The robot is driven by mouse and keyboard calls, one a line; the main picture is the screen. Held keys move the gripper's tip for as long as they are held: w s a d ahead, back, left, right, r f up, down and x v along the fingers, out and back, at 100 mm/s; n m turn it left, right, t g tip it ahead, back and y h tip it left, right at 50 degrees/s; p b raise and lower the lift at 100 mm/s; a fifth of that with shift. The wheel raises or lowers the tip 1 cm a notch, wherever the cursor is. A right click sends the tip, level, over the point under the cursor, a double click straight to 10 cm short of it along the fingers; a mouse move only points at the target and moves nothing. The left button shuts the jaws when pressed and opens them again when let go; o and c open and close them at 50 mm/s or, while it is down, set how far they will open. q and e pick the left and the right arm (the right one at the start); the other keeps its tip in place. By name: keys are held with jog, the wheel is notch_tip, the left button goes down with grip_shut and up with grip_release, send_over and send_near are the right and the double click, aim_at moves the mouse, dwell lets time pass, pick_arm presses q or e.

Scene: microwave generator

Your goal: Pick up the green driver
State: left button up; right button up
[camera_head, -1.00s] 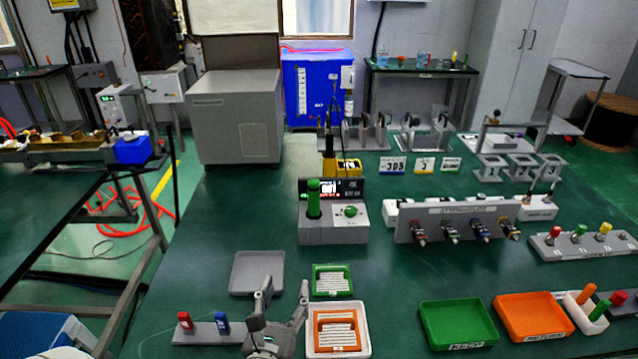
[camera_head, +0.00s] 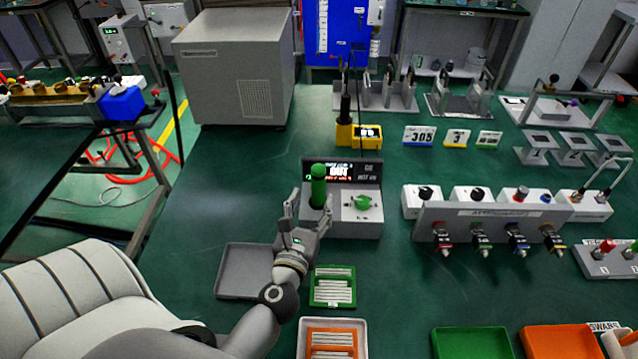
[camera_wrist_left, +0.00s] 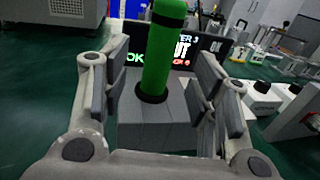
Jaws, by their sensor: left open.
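The green driver (camera_head: 318,186) stands upright in the left part of a grey station (camera_head: 357,226) with a lit display behind it. In the left wrist view the driver (camera_wrist_left: 161,50) rises from a dark ring in the grey block, between my fingers and a little beyond them. My left gripper (camera_head: 302,222) is open, just in front of the driver, with a finger on either side of the line to it. Both padded fingers (camera_wrist_left: 155,88) show apart in the wrist view, with nothing held. My right gripper is not in view.
A green knob (camera_head: 362,202) sits on the station's right part. A grey tray (camera_head: 238,285) and a green tray (camera_head: 333,302) lie in front. A yellow device (camera_head: 359,136) stands behind. A rack of connectors (camera_head: 490,222) is to the right.

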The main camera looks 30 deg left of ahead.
aim_at(317, 187)
pick_arm(q)
jog(key=shift+w+a, duration=0.2)
jog(key=shift+w, duration=0.3)
jog(key=shift+w+a, duration=0.1)
jog(key=shift+w, duration=0.1)
jog(key=shift+w+a+r+p, duration=0.2)
jog(key=shift+w+r+p, duration=0.15)
jog(key=shift+w+p, duration=0.2)
jog(key=shift+w+a+r+p, duration=0.15)
jog(key=shift+w+r+p, duration=0.25)
jog(key=shift+w, duration=0.2)
jog(key=shift+f+x, duration=0.2)
jog(key=shift+x, duration=0.85)
jog(key=shift+w+a+f, duration=0.1)
jog(key=shift+w+a, duration=0.05)
jog(key=shift+w, duration=0.2)
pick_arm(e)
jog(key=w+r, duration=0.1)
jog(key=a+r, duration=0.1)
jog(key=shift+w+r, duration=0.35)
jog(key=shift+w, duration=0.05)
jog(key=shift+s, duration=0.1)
